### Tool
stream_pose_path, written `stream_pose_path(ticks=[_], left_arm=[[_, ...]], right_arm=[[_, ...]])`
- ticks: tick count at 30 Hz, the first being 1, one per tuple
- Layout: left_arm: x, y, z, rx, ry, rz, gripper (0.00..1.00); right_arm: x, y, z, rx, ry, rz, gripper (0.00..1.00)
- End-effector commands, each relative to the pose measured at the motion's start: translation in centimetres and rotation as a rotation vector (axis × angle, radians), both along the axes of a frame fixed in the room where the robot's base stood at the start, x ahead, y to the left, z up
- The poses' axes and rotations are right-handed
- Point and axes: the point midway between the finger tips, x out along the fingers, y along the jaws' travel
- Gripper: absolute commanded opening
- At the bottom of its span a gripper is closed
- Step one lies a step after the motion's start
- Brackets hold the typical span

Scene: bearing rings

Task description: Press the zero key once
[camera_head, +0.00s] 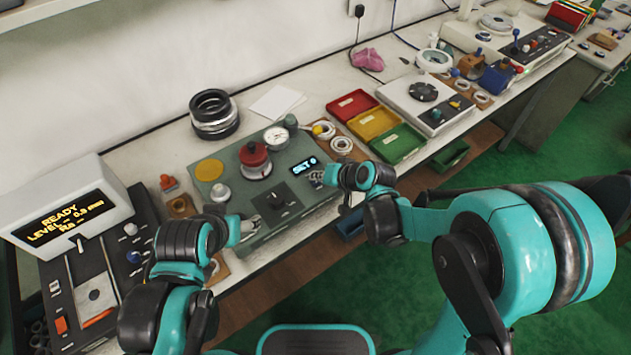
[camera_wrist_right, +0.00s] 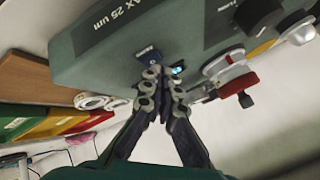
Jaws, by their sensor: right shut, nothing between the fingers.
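The grey-green instrument box (camera_head: 235,185) stands on the bench, with a small lit display (camera_head: 304,166) near its right corner. My right gripper (camera_head: 322,177) is at that corner, just in front of the display. In the right wrist view my right gripper (camera_wrist_right: 152,78) is shut and empty, its fingertips close to a small dark blue key with a pale mark (camera_wrist_right: 148,54), likely the zero key. I cannot tell whether they touch. In the head view the key is hidden by the gripper. My left gripper (camera_head: 250,226) is by the box's front left edge; its jaw state is unclear.
Red, yellow and green trays (camera_head: 397,144) lie to the right. A READY display console (camera_head: 65,212) stands at left. Black rings (camera_head: 213,109) are stacked behind.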

Motion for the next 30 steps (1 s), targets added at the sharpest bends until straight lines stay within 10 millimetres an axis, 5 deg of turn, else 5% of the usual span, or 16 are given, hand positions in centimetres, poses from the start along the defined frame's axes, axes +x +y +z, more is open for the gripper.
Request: stream_pose_path(ticks=[30], left_arm=[[0.00,0.00,-0.07,0.000,0.000,0.000,0.69]], right_arm=[[-0.02,0.00,0.05,0.000,0.000,0.000,0.00]])
